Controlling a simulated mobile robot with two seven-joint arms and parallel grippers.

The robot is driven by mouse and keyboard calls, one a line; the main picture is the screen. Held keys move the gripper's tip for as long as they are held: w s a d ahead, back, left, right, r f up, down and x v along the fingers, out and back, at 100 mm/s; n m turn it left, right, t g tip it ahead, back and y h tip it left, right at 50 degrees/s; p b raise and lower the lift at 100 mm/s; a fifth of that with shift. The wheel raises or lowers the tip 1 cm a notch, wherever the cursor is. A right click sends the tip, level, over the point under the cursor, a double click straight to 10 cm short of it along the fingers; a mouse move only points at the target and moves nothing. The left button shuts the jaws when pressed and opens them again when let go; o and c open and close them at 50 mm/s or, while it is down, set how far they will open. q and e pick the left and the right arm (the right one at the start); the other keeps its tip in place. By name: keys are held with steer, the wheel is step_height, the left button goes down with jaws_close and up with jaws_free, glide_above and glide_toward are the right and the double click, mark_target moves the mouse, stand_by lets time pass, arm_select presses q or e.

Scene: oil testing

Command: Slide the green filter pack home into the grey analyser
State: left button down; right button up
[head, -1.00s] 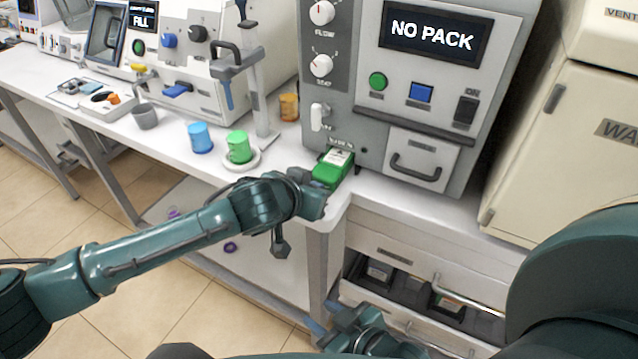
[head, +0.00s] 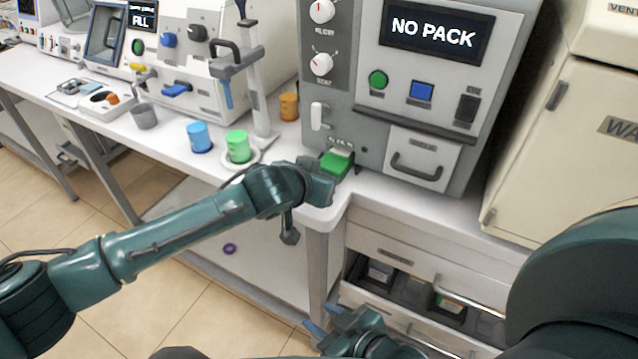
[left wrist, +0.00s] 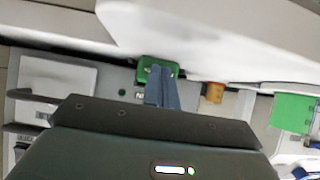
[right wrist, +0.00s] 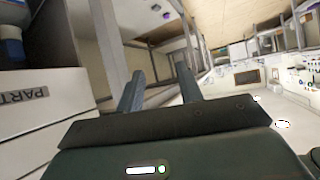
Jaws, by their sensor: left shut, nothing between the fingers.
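The green filter pack (head: 335,163) sits partly in the low left opening of the grey analyser (head: 367,128), its outer part still showing. The analyser's screen reads NO PACK. My left gripper (head: 321,172) is shut and empty, right behind the pack's outer end. In the left wrist view its closed fingers (left wrist: 162,90) overlap the pack's green end face (left wrist: 150,64); whether they touch it I cannot tell. My right gripper (head: 322,316) is low, in front of the bench, with its fingers apart and empty; they also show in the right wrist view (right wrist: 160,88).
A green cup (head: 238,146) on a white dish and a blue cup (head: 199,137) stand left of my left gripper. An orange cup (head: 289,106) stands behind. An open drawer (head: 375,300) lies below the analyser. The bench corner is close under my left wrist.

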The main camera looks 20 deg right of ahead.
arm_select(q)
steer(key=shift+w+d+b, duration=0.3)
steer(key=shift+w+d, duration=0.15)
steer(key=shift+d, duration=0.2)
steer(key=shift+s+a+r+p, duration=0.3)
steer(key=shift+a+r+p, duration=0.2)
steer(key=shift+p, duration=0.45)
steer(key=shift+p+v, duration=0.85)
steer(key=shift+v, duration=0.05)
steer(key=shift+s+a+p, duration=0.3)
steer(key=shift+p, duration=0.1)
steer(key=p+v, duration=0.3)
steer(key=shift+s+a, duration=0.15)
steer(key=shift+a, duration=0.15)
steer(key=shift+s+a+r+p, duration=0.15)
steer(key=shift+s+a+p, duration=0.3)
steer(key=shift+p, duration=0.2)
steer(key=shift+a, duration=0.1)
arm_select(e)
steer(key=d+r, duration=0.1)
steer(key=d+r+g+h, duration=0.1)
steer(key=shift+s+r, duration=0.4)
